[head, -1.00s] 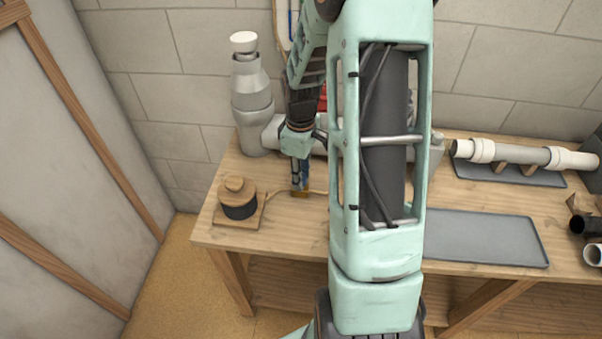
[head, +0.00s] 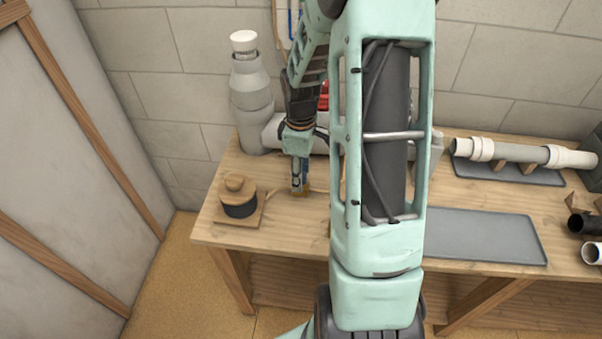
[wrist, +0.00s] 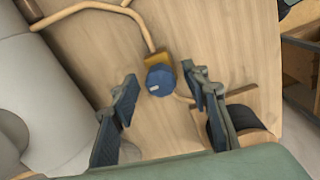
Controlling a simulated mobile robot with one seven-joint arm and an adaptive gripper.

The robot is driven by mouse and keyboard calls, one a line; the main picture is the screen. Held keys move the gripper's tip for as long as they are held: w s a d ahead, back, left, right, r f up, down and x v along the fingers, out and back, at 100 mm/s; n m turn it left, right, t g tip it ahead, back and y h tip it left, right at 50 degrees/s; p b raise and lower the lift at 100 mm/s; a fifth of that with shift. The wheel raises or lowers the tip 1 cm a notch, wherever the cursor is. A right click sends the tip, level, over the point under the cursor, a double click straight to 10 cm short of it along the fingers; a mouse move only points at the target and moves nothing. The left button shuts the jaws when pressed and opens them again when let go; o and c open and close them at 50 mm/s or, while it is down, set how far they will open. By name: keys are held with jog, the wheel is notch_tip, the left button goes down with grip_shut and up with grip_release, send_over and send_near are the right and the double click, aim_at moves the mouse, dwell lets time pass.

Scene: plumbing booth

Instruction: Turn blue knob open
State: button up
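The blue knob (wrist: 160,81) is a faceted round cap with a small pale mark, seen from above in the wrist view. It sits beside a brass fitting (wrist: 158,59) on a thin copper-coloured pipe (wrist: 142,22). My gripper (wrist: 160,82) is open, with one dark finger on each side of the knob and gaps between. I cannot tell the height of the fingertips over the knob. In the head view my gripper (head: 299,190) points down at the bench, and the knob is mostly hidden by it.
A wooden piece with a dark band (head: 238,198) stands left of my gripper on the wooden bench (head: 285,235). A large grey pipe fitting (head: 250,95) rises behind. A grey tray (head: 490,238) and a white pipe (head: 520,153) lie to the right.

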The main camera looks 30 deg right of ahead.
notch_tip(320, 180, up, 12)
dwell(0.7)
dwell(0.4)
